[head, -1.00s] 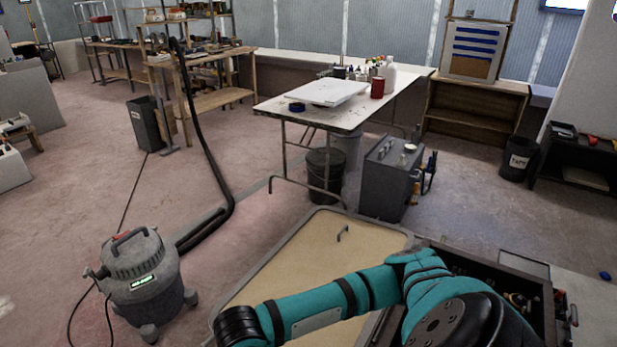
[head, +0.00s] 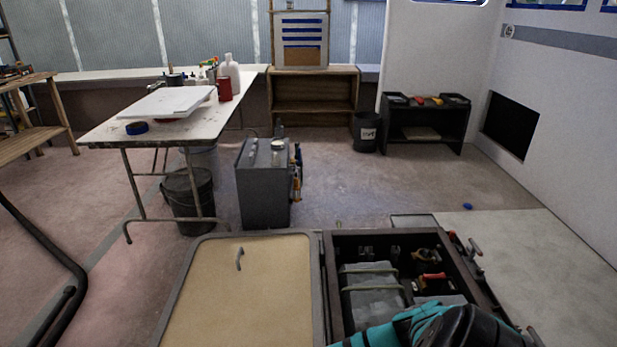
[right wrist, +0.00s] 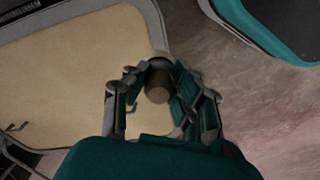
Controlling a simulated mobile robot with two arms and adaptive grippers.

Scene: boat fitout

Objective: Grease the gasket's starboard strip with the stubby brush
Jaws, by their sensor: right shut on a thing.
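The hatch lid lies open with its tan inner panel (head: 245,285) up, in the head view. A grey border, which looks like the gasket (head: 178,296), runs round the panel; which side is starboard I cannot tell. The border also shows in the right wrist view (right wrist: 156,22). My right gripper (right wrist: 158,88) is shut on a short, brown, round thing, likely the stubby brush (right wrist: 158,92). It is seen nearly end-on over the lid's edge; its bristles cannot be made out, nor whether it touches the border. My left gripper is not in view.
Right of the lid is an open compartment (head: 335,262) with a strapped grey box (head: 372,300) and fittings. A grey cabinet (head: 262,190) and a worktable (head: 100,135) stand beyond. A small handle (head: 239,259) sticks up from the panel.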

